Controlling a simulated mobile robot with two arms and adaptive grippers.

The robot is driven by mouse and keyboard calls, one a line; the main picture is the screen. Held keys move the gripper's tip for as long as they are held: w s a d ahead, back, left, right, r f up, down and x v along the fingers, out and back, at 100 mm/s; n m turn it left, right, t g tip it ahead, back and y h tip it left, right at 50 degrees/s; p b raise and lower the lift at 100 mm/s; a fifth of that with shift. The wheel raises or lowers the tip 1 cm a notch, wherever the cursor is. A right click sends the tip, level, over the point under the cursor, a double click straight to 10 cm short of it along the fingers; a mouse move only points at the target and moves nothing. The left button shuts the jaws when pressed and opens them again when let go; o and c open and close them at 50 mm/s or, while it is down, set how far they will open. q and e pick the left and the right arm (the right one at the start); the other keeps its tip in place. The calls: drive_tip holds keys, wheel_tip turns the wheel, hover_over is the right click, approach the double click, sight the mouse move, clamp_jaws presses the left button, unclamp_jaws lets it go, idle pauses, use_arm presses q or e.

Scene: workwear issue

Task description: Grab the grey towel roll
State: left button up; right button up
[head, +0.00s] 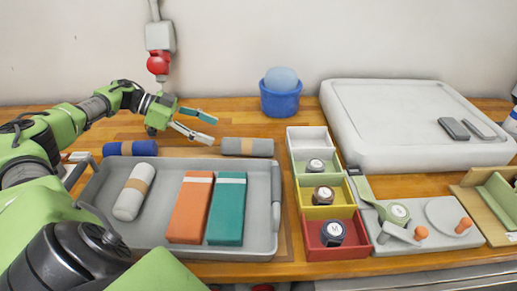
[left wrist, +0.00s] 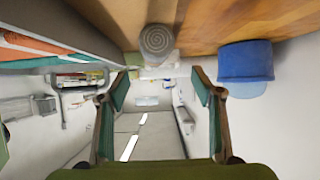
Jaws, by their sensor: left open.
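My right gripper is not in view.
The grey tray (head: 262,242) holds a pale roll (head: 131,200), an orange box (head: 189,212) and a teal box (head: 227,212). A blue roll (head: 130,148) lies left. A blue pot (head: 280,101) stands behind; coloured bins (head: 332,256) stand right. Table around the roll is clear behind.

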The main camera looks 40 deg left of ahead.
sight(232, 139)
use_arm(q)
drive_tip(key=b+x, duration=0.2)
drive_tip(key=x, duration=0.6)
drive_tip(key=shift+s, duration=0.15)
drive_tip(key=shift+w+d+f+b, duration=0.2)
drive_tip(key=shift+d+f+b, duration=0.15)
drive_tip(key=shift+d, duration=0.1)
drive_tip(key=b+x, duration=0.2)
drive_tip(key=x, duration=0.1)
drive_tip(key=shift+d, duration=0.5)
drive_tip(key=shift+w+d+f, duration=0.1)
drive_tip(key=shift+w+d, duration=0.2)
drive_tip(key=shift+w, duration=0.1)
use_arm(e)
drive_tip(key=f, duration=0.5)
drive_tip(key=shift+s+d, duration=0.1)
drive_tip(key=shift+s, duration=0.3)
use_arm(q)
drive_tip(key=shift+s, duration=0.1)
drive_tip(key=c, duration=1.3)
